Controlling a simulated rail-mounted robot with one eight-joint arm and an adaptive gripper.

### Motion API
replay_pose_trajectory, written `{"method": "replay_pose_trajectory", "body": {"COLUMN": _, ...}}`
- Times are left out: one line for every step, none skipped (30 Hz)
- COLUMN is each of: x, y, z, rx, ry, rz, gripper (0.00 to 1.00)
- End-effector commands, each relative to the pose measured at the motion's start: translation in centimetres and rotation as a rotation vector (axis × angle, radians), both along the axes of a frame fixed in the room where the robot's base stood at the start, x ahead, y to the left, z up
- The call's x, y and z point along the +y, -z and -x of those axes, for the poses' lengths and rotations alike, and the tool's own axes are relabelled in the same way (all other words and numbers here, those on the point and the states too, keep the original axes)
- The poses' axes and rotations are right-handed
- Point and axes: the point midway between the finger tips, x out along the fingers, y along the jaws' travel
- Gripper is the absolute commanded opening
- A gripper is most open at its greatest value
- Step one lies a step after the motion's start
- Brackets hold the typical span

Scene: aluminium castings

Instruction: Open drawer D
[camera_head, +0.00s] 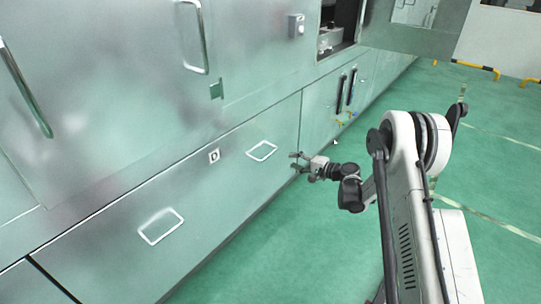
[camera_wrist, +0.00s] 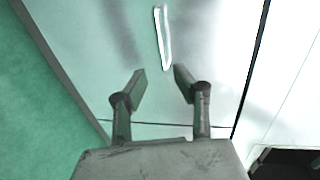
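Drawer D (camera_head: 205,200) is a wide, pale metallic front in the lower row of the cabinet. A small plate marked D (camera_head: 214,156) sits near its top edge. The drawer looks shut. It has two pale loop handles, a left handle (camera_head: 161,240) and a right handle (camera_head: 262,158). My gripper (camera_head: 295,161) is to the right of the right handle, near the drawer's right end, apart from the handle. In the wrist view, my gripper (camera_wrist: 158,83) is open, with nothing between its fingers. A pale handle (camera_wrist: 163,40) lies just ahead of and between the fingertips.
A panel with two dark handles (camera_head: 346,90) stands right of drawer D. Upper doors with long bar handles (camera_head: 196,38) are above. An opening (camera_head: 338,30) shows equipment. Green floor (camera_head: 270,255) is clear in front of the cabinet.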

Motion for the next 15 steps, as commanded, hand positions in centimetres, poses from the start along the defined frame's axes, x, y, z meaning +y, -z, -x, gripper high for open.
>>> {"method": "replay_pose_trajectory", "body": {"x": 0.4, "y": 0.1, "z": -0.2, "rx": 0.0, "ry": -0.002, "rz": 0.0, "gripper": 0.28}}
{"method": "replay_pose_trajectory", "body": {"x": 0.6, "y": 0.2, "z": -0.3, "rx": 0.0, "ry": -0.002, "rz": 0.0, "gripper": 0.28}}
{"method": "replay_pose_trajectory", "body": {"x": 1.0, "y": 0.3, "z": -0.6, "rx": 0.001, "ry": -0.003, "rz": 0.0, "gripper": 0.28}}
{"method": "replay_pose_trajectory", "body": {"x": 1.4, "y": 0.4, "z": -0.8, "rx": 0.0, "ry": -0.003, "rz": 0.0, "gripper": 0.28}}
{"method": "replay_pose_trajectory", "body": {"x": 1.8, "y": 0.6, "z": -1.0, "rx": 0.0, "ry": -0.003, "rz": 0.001, "gripper": 0.28}}
{"method": "replay_pose_trajectory", "body": {"x": 2.3, "y": 0.7, "z": -1.4, "rx": 0.0, "ry": -0.002, "rz": 0.001, "gripper": 0.28}}
{"method": "replay_pose_trajectory", "body": {"x": 2.7, "y": 0.9, "z": -1.7, "rx": 0.0, "ry": -0.002, "rz": 0.001, "gripper": 0.28}}
{"method": "replay_pose_trajectory", "body": {"x": 3.2, "y": 1.0, "z": -2.0, "rx": 0.0, "ry": -0.003, "rz": 0.001, "gripper": 0.28}}
{"method": "replay_pose_trajectory", "body": {"x": 3.8, "y": 1.2, "z": -2.4, "rx": 0.0, "ry": -0.004, "rz": 0.001, "gripper": 0.28}}
{"method": "replay_pose_trajectory", "body": {"x": 4.3, "y": 1.3, "z": -2.7, "rx": -0.001, "ry": -0.003, "rz": 0.002, "gripper": 0.28}}
{"method": "replay_pose_trajectory", "body": {"x": 4.7, "y": 1.4, "z": -3.1, "rx": -0.001, "ry": -0.002, "rz": 0.002, "gripper": 0.28}}
{"method": "replay_pose_trajectory", "body": {"x": 5.3, "y": 1.5, "z": -3.5, "rx": -0.001, "ry": -0.002, "rz": 0.002, "gripper": 0.28}}
{"method": "replay_pose_trajectory", "body": {"x": 5.8, "y": 1.7, "z": -3.8, "rx": -0.001, "ry": -0.003, "rz": 0.002, "gripper": 0.28}}
{"method": "replay_pose_trajectory", "body": {"x": 6.2, "y": 1.8, "z": -4.1, "rx": -0.001, "ry": -0.003, "rz": 0.002, "gripper": 0.28}}
{"method": "replay_pose_trajectory", "body": {"x": 6.8, "y": 1.9, "z": -4.5, "rx": -0.001, "ry": -0.003, "rz": 0.002, "gripper": 0.28}}
